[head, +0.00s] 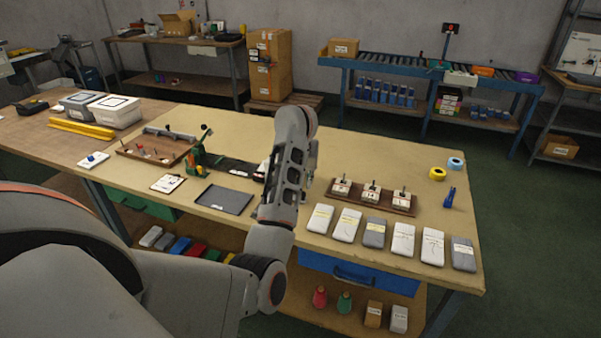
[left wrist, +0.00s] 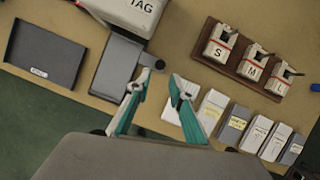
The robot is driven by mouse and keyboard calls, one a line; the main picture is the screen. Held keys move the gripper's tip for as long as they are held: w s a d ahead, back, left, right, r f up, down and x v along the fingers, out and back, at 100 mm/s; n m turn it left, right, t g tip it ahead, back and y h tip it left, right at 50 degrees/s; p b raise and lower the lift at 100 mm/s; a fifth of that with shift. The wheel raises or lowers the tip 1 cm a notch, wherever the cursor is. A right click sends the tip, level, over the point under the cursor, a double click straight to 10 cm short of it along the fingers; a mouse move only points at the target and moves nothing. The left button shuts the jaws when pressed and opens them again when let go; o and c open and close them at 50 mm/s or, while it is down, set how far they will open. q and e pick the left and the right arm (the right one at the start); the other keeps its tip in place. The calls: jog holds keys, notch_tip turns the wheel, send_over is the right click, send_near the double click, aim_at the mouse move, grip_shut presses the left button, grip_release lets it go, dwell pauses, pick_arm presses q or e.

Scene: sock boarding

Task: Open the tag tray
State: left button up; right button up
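In the left wrist view a white box marked TAG (left wrist: 143,12) stands at the top edge, partly cut off. A grey tray (left wrist: 116,64) extends from beneath its front, with a small dark knob (left wrist: 159,64) beside its right end. My left gripper (left wrist: 158,84) is open, its teal fingers apart and nothing visible between them. Its left finger overlaps the tray's right edge in the picture; I cannot tell whether it touches. In the head view my left arm hides most of the box and the tray. My right gripper is in neither view.
A dark flat tray (head: 225,200) lies left of my arm. A wooden rack (head: 372,198) with S, M and L blocks stands to the right. Several packed socks (head: 404,240) line the front edge.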

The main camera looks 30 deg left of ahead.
pick_arm(q)
jog(key=v, duration=0.5)
jog(key=shift+s+r, duration=0.15)
jog(key=shift+r, duration=0.25)
